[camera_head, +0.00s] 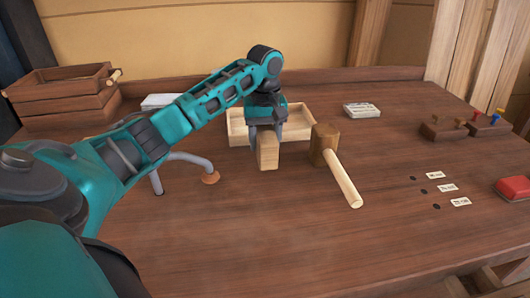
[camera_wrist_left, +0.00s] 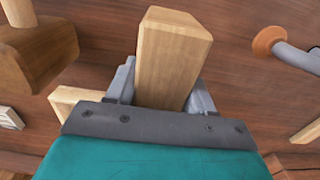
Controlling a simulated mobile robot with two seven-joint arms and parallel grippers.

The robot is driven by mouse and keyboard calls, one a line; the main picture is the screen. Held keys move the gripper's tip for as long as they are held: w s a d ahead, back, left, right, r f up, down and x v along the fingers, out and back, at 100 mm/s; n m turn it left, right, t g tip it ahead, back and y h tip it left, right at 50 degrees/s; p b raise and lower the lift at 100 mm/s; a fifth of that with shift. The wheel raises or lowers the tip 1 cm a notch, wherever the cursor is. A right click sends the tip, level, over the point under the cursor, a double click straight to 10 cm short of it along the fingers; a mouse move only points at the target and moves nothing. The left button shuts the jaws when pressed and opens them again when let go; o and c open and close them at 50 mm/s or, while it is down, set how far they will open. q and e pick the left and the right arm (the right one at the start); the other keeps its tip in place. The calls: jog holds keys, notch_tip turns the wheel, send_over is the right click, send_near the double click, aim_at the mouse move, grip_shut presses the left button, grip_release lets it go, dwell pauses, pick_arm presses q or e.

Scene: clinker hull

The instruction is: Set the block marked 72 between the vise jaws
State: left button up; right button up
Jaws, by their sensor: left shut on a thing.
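My left gripper (camera_head: 266,128) is shut on a pale wooden block (camera_head: 267,152), with a finger on each side of it. The block points toward the head camera, in front of the shallow wooden tray. In the left wrist view the block (camera_wrist_left: 172,55) stands out from between the grey fingers (camera_wrist_left: 164,88). No number can be read on its visible faces. I cannot clearly make out the vise jaws; wooden parts (camera_head: 488,281) at the bench's lower right edge are only partly in view. My right gripper is not in view.
A mallet (camera_head: 325,145) lies just right of the block. The shallow tray (camera_head: 237,133) is behind. A grey bent rod (camera_head: 190,158) with a brown end is to the left. Small white labels (camera_head: 447,188) and a red box (camera_head: 514,188) are at right. The front-middle bench is clear.

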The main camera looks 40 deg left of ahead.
pick_arm(q)
jog(key=shift+f, duration=2.15)
jog(key=o, duration=0.9)
jog(key=shift+f, duration=0.15)
jog(key=o, duration=0.4)
